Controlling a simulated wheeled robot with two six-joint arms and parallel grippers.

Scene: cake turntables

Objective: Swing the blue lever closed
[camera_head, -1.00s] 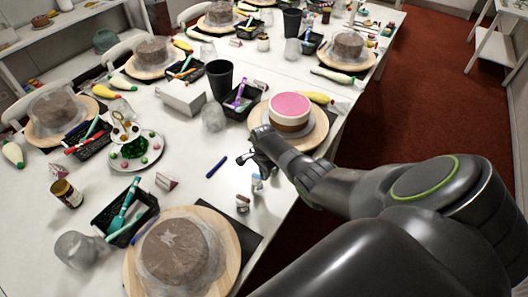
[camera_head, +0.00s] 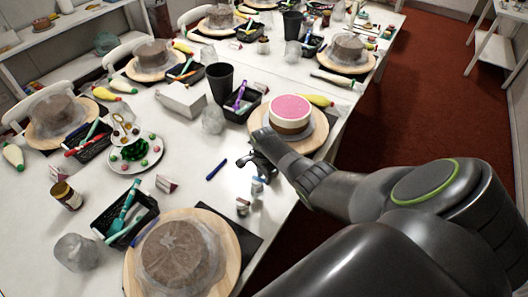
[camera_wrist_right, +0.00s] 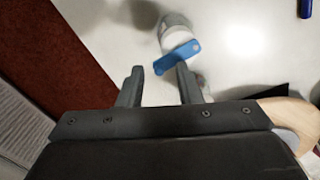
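The blue lever (camera_wrist_right: 177,57) is a short flat bar on a small pale, clear jar (camera_wrist_right: 174,30) in the right wrist view. It sticks out to one side, slanted. In the head view the lever is a small blue patch (camera_head: 258,181) on the jar on the near table. My right gripper (camera_wrist_right: 156,74) is open and empty. The lever lies just beyond its fingertips, nearer the right finger; I cannot tell whether they touch. In the head view the right gripper (camera_head: 255,163) is just behind the jar. My left gripper is not in view.
A pink-topped cake (camera_head: 290,110) on a wooden turntable is close behind my right gripper. A small jar (camera_head: 242,207) stands in front of the lever's jar. A blue pen (camera_head: 216,170) lies to the left. A wrapped brown cake (camera_head: 180,252) is at the front.

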